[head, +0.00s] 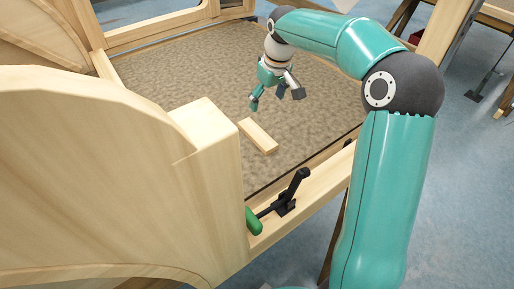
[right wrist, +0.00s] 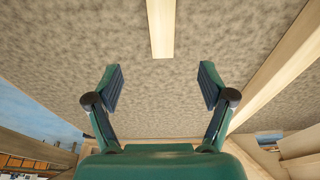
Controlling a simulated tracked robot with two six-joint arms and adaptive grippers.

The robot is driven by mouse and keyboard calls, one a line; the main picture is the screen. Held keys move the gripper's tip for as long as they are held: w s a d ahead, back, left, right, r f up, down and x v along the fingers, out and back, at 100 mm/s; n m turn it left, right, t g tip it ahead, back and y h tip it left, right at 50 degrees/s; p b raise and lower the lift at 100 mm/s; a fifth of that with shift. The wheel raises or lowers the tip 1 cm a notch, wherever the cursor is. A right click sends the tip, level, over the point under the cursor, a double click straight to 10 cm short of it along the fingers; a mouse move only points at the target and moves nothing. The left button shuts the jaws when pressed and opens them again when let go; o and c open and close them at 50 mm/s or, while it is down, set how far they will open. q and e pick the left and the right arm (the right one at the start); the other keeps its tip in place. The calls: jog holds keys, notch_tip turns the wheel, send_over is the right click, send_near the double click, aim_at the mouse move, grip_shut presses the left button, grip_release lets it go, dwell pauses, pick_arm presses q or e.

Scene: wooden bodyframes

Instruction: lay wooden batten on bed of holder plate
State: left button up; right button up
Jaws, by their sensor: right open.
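The wooden batten (head: 258,135) is a short pale bar lying flat on the speckled brown bed (head: 180,85) inside the wooden frame. In the right wrist view the batten (right wrist: 160,28) runs in from the top edge, centred between the fingers but beyond their tips; its far end is cut off. My right gripper (head: 276,97) is open and empty, above the bed and a little past the batten in the head view. Its two spread fingers also show in the right wrist view (right wrist: 161,85), with only the bed between them. My left gripper is out of view.
A black toggle clamp (head: 290,195) with a green grip (head: 254,221) sits on the near frame rail (head: 315,193). A tall wooden post (head: 215,180) and curved panels stand at the left. The bed around the batten is clear.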

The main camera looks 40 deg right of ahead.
jog(key=b, duration=0.4)
send_over(257, 133)
jog(key=s, duration=0.2)
jog(key=x, duration=0.3)
jog(key=s+x, duration=0.1)
jog(key=x, duration=0.2)
jog(key=s+x, duration=0.1)
jog(key=x, duration=0.2)
jog(key=shift+a+f, duration=0.3)
jog(key=shift+f, duration=0.15)
jog(key=shift+b+x, duration=0.7)
jog(key=shift+x, duration=2.55)
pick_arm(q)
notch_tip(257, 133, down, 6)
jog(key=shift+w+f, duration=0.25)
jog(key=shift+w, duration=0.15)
pick_arm(e)
jog(key=shift+w+r+t, duration=0.1)
jog(key=shift+t, duration=0.2)
jog(key=shift+c, duration=0.3)
jog(key=c, duration=1.4)
